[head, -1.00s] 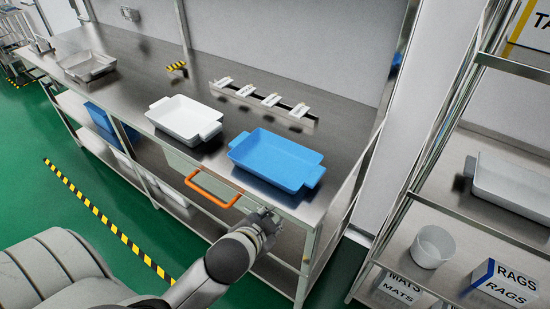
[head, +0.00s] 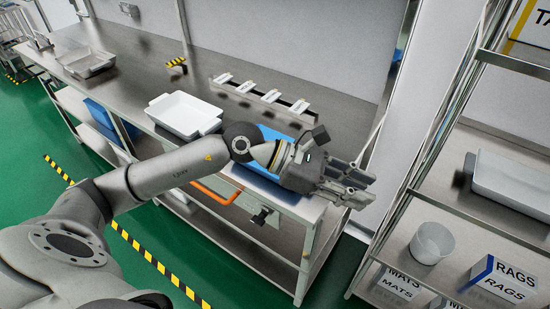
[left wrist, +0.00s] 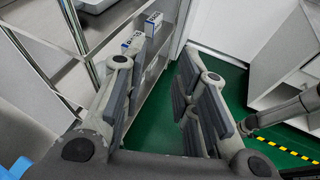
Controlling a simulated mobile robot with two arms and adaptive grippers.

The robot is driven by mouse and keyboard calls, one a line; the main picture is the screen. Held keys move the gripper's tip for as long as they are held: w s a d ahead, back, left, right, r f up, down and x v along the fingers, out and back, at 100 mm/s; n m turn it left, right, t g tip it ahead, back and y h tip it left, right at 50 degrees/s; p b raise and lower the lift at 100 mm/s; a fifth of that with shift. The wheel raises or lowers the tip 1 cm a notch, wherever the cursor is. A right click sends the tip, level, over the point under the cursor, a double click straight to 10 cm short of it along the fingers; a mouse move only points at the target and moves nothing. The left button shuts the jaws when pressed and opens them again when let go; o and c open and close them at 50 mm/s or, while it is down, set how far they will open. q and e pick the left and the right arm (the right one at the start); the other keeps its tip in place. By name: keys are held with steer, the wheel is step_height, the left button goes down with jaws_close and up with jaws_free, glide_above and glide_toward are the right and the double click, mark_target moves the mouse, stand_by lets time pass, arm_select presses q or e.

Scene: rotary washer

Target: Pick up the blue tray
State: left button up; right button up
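The blue tray (head: 270,132) lies on the steel bench near its front right end. My left forearm and wrist cross in front of it and hide most of it. My left gripper (head: 350,184) is above the bench's right end, past the tray, with its fingers pointing right. In the left wrist view its fingers (left wrist: 157,100) stand apart with nothing between them. A blue patch, likely the tray, shows at that view's lower left corner. I cannot see my right gripper.
A white tray (head: 182,113) sits left of the blue one. A rail with white tags (head: 262,97) lies behind. An orange handle (head: 216,194) juts from the bench front. A shelf rack with a white bin (head: 432,243) and a RAGS box (head: 497,284) stands right.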

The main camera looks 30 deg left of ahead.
arm_select(q)
steer(key=w+a+f+m+y, duration=0.25)
steer(key=a+y, duration=0.45)
steer(key=a, duration=0.6)
steer(key=w+a+f+m+y, duration=0.1)
steer(key=a+f+y, duration=0.4)
steer(key=a, duration=0.8)
steer(key=f, duration=0.1)
steer(key=w+f+y, duration=0.1)
steer(key=f+p, duration=0.1)
steer(key=shift+w+a+g, duration=0.3)
steer(key=shift+w, duration=0.1)
steer(key=x, duration=0.1)
steer(key=p+x, duration=0.1)
steer(key=x, duration=0.1)
steer(key=p+x, duration=0.1)
steer(key=x, duration=0.1)
steer(key=shift+a+f, duration=0.2)
steer(key=shift+a, duration=0.1)
steer(key=shift+w+f, duration=0.15)
steer(key=shift+f, duration=0.1)
jaws_close()
